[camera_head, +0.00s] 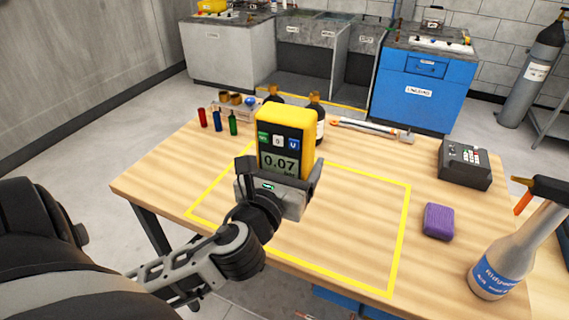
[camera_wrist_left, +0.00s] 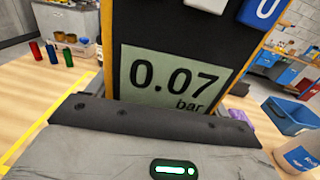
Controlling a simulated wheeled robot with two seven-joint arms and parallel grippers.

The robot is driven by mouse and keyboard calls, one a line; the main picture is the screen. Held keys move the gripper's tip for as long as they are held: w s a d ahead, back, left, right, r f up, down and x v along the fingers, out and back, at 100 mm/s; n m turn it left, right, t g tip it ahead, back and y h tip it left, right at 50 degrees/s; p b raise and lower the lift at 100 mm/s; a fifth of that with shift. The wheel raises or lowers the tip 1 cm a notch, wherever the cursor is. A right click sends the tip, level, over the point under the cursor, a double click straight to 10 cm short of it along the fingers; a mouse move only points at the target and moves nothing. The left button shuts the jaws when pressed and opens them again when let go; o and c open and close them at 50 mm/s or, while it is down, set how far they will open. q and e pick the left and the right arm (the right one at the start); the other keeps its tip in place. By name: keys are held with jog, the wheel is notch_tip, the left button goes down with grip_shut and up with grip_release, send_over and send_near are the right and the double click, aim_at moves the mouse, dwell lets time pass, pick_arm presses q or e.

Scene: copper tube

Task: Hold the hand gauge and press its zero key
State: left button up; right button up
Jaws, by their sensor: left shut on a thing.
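The hand gauge (camera_head: 287,116) is yellow with a black face and stands upright above the table. Its screen (camera_head: 281,163) reads 0.07, with "bar" legible in the left wrist view (camera_wrist_left: 172,80). Above the screen sit a green key (camera_head: 263,138), a white key marked 0 (camera_head: 278,141) and a blue key marked U (camera_head: 293,144). My left gripper (camera_head: 277,183) is shut on the gauge's lower part, with its fingers at both sides. In the left wrist view the white key (camera_wrist_left: 210,4) is cut off by the top edge. My right gripper is not in view.
A yellow outline (camera_head: 400,240) marks the wooden table under the gauge. A purple sponge (camera_head: 438,221), a spray bottle (camera_head: 502,262) and a dark keypad box (camera_head: 464,165) stand to the right. Small coloured vials (camera_head: 233,123) and brown bottles (camera_head: 317,108) stand behind. The outlined area looks clear.

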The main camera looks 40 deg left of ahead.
pick_arm(q)
jog(key=x, duration=1)
jog(key=shift+w+d+p, duration=0.2)
jog(key=shift+w+p, duration=0.05)
jog(key=shift+p, duration=0.05)
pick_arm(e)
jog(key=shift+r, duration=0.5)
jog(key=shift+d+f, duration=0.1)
pick_arm(q)
jog(key=shift+f+b, duration=0.7)
jog(key=shift+f, duration=0.2)
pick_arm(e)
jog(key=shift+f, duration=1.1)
pick_arm(q)
jog(key=shift+f, duration=0.4)
jog(key=shift+f+b, duration=0.7)
jog(key=shift+b, duration=0.05)
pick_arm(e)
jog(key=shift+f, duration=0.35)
